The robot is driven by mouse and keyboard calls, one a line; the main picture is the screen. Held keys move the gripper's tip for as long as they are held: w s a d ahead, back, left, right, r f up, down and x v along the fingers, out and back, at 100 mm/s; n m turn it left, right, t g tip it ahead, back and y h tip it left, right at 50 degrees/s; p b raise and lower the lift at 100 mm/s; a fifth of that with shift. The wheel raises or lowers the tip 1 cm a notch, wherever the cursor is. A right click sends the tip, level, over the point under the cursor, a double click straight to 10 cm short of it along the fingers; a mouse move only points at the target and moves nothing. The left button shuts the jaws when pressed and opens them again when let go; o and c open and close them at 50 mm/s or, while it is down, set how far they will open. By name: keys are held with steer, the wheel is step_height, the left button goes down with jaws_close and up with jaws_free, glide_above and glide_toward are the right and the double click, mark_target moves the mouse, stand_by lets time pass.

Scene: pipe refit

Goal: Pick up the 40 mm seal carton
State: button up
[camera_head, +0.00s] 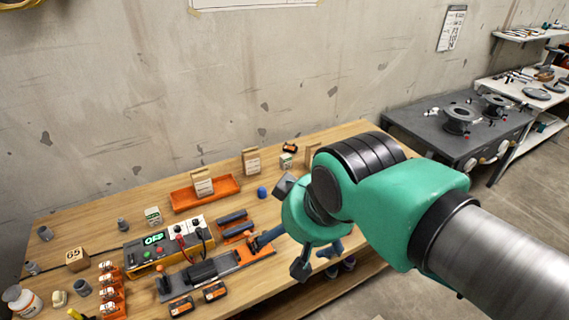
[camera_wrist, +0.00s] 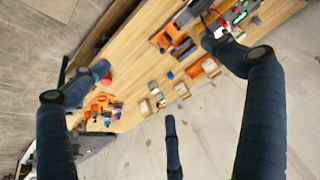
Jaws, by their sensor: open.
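No label reading 40 can be made out, so I cannot tell which carton is the 40 mm seal carton. A brown carton marked 65 (camera_head: 77,259) stands at the left of the wooden bench (camera_head: 120,205). A small white and green carton (camera_head: 152,215) stands behind the OFF-display unit, and a similar one (camera_head: 286,161) stands near the back right. My gripper (camera_head: 297,255) is over the bench's front right, partly hidden by my wrist. In the wrist view my gripper (camera_wrist: 160,85) has its fingers spread with nothing between them.
Paper-fronted brown packs (camera_head: 251,161) stand along the back, one in an orange tray (camera_head: 232,185). The OFF-display unit (camera_head: 155,248), a dark clamp rail (camera_head: 212,270) and orange-black batteries (camera_head: 181,306) crowd the front. A grey table with flanges (camera_head: 460,120) stands right.

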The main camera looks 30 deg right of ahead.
steer(key=c, duration=1)
steer(key=w+d+r+m+p, duration=0.1)
steer(key=w+d+m+p, duration=0.15)
steer(key=w+m, duration=0.6)
steer(key=w+d+r+m+p, duration=0.1)
steer(key=w+d+m, duration=0.25)
steer(key=w, duration=0.95)
steer(key=w+d+r+m+p, duration=0.15)
steer(key=w+d+m, duration=0.3)
steer(key=w, duration=0.65)
steer(key=w+d+f+m+g+p, duration=0.1)
steer(key=w+d+f+m, duration=0.4)
steer(key=w, duration=0.2)
steer(key=w+d+f+m+p, duration=0.2)
steer(key=w+d+f+m, duration=0.3)
steer(key=w, duration=0.3)
steer(key=w+d+f+m+p, duration=0.1)
steer(key=w+d+f+m, duration=0.3)
steer(key=d+f, duration=0.2)
steer(key=w+d+f+m+p, duration=0.1)
steer(key=w+d+f+m, duration=0.3)
steer(key=f, duration=0.5)
steer(key=shift+w+d+f, duration=0.2)
steer(key=shift+d+f, duration=0.05)
steer(key=shift+d, duration=0.8)
